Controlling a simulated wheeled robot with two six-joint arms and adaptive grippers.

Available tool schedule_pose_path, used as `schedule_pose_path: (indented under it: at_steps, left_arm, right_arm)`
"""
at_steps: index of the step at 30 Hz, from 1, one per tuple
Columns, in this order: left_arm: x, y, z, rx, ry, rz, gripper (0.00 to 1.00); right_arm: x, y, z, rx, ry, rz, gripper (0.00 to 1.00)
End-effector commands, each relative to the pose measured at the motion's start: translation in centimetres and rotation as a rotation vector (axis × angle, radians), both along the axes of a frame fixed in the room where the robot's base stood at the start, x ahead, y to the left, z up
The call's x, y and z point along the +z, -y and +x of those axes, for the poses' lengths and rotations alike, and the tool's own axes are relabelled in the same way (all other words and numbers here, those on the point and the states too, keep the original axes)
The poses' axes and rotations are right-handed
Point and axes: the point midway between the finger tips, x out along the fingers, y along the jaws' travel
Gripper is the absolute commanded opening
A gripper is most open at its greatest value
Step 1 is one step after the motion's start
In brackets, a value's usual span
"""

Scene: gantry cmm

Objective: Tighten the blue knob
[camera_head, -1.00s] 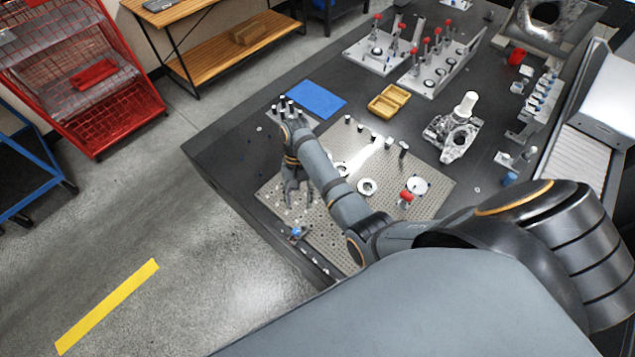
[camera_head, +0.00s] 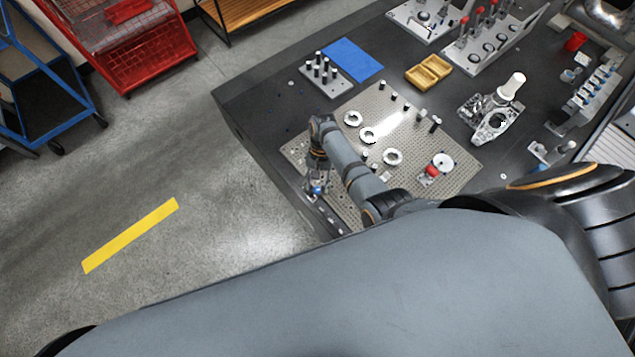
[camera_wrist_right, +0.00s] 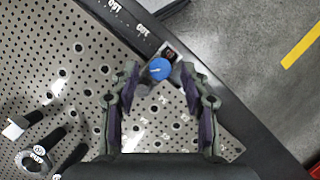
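The blue knob (camera_wrist_right: 159,69) shows in the right wrist view on a small metal fixture at the edge of the perforated plate (camera_wrist_right: 60,70). A pale line marks its top. My right gripper (camera_wrist_right: 159,80) is open, with its two fingers on either side of the knob and a visible gap to each. In the head view the blue knob (camera_head: 317,190) sits at the near left edge of the plate (camera_head: 345,207), and my right gripper (camera_head: 316,182) is right over it. My left gripper is not in view.
Ring-shaped parts (camera_head: 392,157) and a red-knobbed clamp (camera_head: 432,171) stand on the plate. A block with black pegs (camera_head: 326,80), a blue mat (camera_head: 353,60) and a yellow tray (camera_head: 428,72) lie beyond it. Open floor lies left of the table.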

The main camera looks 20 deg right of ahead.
Motion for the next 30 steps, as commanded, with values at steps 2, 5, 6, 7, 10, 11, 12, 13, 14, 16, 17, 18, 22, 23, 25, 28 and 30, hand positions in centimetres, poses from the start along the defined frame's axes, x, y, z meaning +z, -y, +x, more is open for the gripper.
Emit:
schedule_pose_path:
  at_steps: [2, 5, 6, 7, 10, 11, 12, 13, 14, 16, 17, 18, 22, 23, 25, 28, 30]
  left_arm:
    - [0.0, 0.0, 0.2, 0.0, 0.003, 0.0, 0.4]
    - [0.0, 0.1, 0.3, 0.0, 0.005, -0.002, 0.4]
    - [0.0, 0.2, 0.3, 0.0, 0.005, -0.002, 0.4]
    - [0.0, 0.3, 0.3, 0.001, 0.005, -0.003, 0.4]
    - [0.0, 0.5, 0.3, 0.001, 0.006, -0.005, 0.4]
    - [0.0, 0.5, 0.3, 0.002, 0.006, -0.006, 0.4]
    - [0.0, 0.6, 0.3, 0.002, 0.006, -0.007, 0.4]
    - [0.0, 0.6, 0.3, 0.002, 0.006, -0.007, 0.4]
    - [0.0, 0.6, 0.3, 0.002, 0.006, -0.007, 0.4]
    - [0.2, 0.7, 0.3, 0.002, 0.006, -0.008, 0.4]
    - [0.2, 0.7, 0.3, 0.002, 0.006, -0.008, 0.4]
    - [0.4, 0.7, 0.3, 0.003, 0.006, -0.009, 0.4]
    - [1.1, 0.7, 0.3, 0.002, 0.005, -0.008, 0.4]
    - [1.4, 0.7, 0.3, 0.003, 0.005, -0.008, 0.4]
    - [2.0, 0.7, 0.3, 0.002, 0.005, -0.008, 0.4]
    - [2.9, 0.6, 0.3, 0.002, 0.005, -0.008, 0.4]
    - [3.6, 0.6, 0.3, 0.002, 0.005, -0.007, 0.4]
  right_arm:
    - [0.0, 0.0, 0.0, 0.0, 0.0, 0.0, 0.33]
    - [0.0, 0.0, 0.0, 0.0, 0.0, 0.0, 0.19]
    - [0.0, 0.0, 0.0, 0.0, 0.0, 0.0, 0.14]
    - [0.0, 0.0, 0.0, 0.0, 0.0, 0.0, 0.1]
    - [0.0, 0.0, 0.0, 0.0, 0.0, 0.0, 0.0]
    - [0.0, 0.0, 0.0, 0.0, 0.0, 0.0, 0.0]
    - [0.0, 0.0, 0.0, 0.0, 0.0, 0.0, 0.0]
    - [0.0, 0.0, 0.0, -0.001, 0.0, 0.0, 0.0]
    - [0.1, 0.0, 0.0, -0.002, 0.0, 0.0, 0.0]
    - [0.1, 0.0, 0.0, -0.009, 0.0, -0.001, 0.0]
    - [0.1, 0.0, 0.0, -0.015, 0.0, -0.001, 0.0]
    - [0.2, 0.1, 0.0, -0.025, 0.0, 0.0, 0.0]
    - [0.3, 0.1, 0.0, -0.074, -0.001, 0.0, 0.0]
    - [0.4, 0.1, -0.1, -0.091, -0.001, 0.0, 0.0]
    - [0.4, 0.2, -0.1, -0.136, -0.001, 0.0, 0.0]
    - [0.5, 0.3, -0.2, -0.216, -0.003, 0.0, 0.0]
    - [0.6, 0.3, -0.3, -0.28, -0.003, 0.001, 0.0]
